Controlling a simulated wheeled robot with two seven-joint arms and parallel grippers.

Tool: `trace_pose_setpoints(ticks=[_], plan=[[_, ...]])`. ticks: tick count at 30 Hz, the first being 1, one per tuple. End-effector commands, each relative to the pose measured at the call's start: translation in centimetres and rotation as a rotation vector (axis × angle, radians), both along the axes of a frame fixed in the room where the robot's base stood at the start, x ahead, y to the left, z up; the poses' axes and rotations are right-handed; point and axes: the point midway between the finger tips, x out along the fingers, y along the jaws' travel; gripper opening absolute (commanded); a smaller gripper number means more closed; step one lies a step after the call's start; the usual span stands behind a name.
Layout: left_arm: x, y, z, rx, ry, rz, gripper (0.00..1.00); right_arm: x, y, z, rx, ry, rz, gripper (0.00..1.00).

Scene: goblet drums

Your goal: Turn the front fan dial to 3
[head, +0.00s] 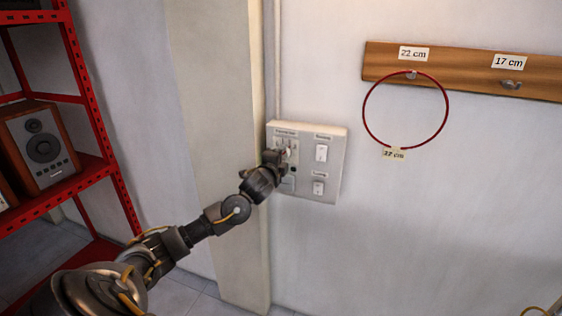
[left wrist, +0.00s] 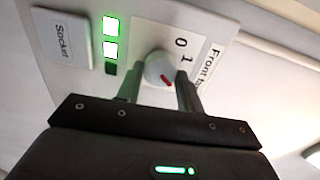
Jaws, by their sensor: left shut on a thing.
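The front fan dial (left wrist: 158,70) is a round pale knob with a red mark on a white plate, below a label that reads "Front fa…", partly cut off. The digits 0 and 1 show beside it; other digits are hidden. In the left wrist view the red mark points down and right, away from the 0. My left gripper (head: 279,156) is at the upper left of the switch panel (head: 333,165) in the head view, its fingers shut on the dial from both sides and covering most of it there. My right gripper is not in view.
White switches (head: 321,153) sit on the panel's right half. A red ring (head: 447,115) hangs from a wooden rail at right. A red shelf (head: 95,165) with a speaker stands left.

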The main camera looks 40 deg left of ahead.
Motion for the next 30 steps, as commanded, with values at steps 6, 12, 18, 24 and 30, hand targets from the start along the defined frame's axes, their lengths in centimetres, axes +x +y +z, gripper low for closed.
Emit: trace_pose_setpoints(ticks=[6, 12, 18, 24, 30], plan=[[0.0, 0.0, -0.4, 0.165, 0.058, 0.000, 0.14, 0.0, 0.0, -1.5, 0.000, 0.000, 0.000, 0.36], [0.0, -0.1, -0.3, 0.275, 0.096, -0.001, 0.14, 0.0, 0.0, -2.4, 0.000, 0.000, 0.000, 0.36], [0.0, -0.1, -0.3, 0.341, 0.121, -0.001, 0.14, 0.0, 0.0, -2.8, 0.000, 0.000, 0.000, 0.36], [0.0, -0.1, -0.2, 0.370, 0.131, -0.001, 0.14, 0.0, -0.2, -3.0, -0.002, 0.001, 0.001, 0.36], [0.0, -0.1, -0.2, 0.373, 0.133, -0.001, 0.14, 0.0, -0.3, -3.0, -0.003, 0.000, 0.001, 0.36]])
